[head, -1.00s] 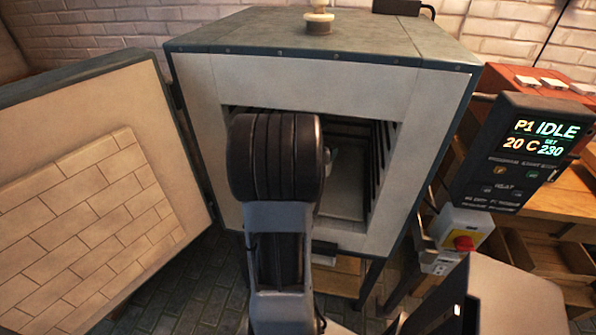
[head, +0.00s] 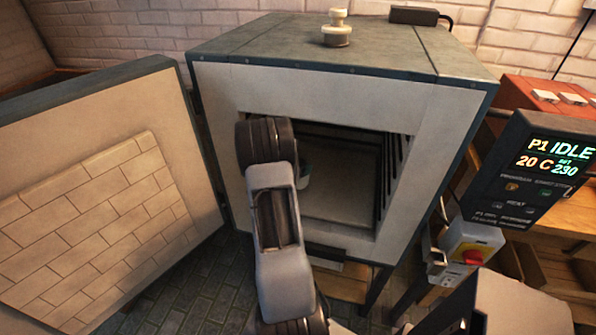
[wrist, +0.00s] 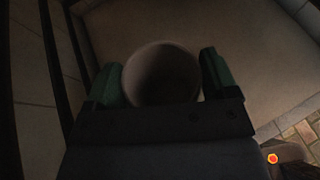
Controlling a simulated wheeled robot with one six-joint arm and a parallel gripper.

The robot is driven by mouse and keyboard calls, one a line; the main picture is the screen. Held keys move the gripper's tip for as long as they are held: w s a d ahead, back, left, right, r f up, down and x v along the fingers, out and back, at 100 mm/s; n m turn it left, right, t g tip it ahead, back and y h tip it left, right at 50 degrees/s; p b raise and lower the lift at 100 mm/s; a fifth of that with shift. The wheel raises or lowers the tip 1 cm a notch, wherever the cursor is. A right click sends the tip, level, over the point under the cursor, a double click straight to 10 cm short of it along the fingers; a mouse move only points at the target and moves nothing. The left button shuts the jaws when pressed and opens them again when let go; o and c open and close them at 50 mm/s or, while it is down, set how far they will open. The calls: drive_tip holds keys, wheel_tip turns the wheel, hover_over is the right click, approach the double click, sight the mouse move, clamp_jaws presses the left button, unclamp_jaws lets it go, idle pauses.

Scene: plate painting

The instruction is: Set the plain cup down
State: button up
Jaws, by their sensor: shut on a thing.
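The plain cup (wrist: 162,74) shows in the wrist view as a round, dim grey-brown shape with its open mouth toward the camera. My gripper (wrist: 163,82) is shut on it, with one green-padded finger on each side. Below the cup is a pale flat surface, the kiln floor; whether the cup touches it I cannot tell. In the head view my arm reaches into the open kiln (head: 220,105) at the left of its chamber. The cup is hidden there behind my arm, and only a small greenish bit of my gripper (head: 304,178) shows.
The kiln door (head: 120,225) stands open at the left. Racks (head: 392,165) line the chamber's right wall. The kiln floor (head: 345,185) is bare to the right of my arm. A control box (head: 535,170) reading "P1 IDLE" and 20 C stands at the right.

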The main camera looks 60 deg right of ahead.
drive_tip(key=shift+f, duration=1.35)
drive_tip(key=shift+f, duration=0.2)
drive_tip(key=o, duration=1.3)
drive_tip(key=shift+r, duration=0.1)
drive_tip(key=shift+a+r+p, duration=0.1)
drive_tip(key=shift+r+p, duration=0.1)
drive_tip(key=shift+p, duration=0.1)
drive_tip(key=b+v, duration=0.1)
drive_tip(key=v, duration=1)
drive_tip(key=shift+a, duration=0.4)
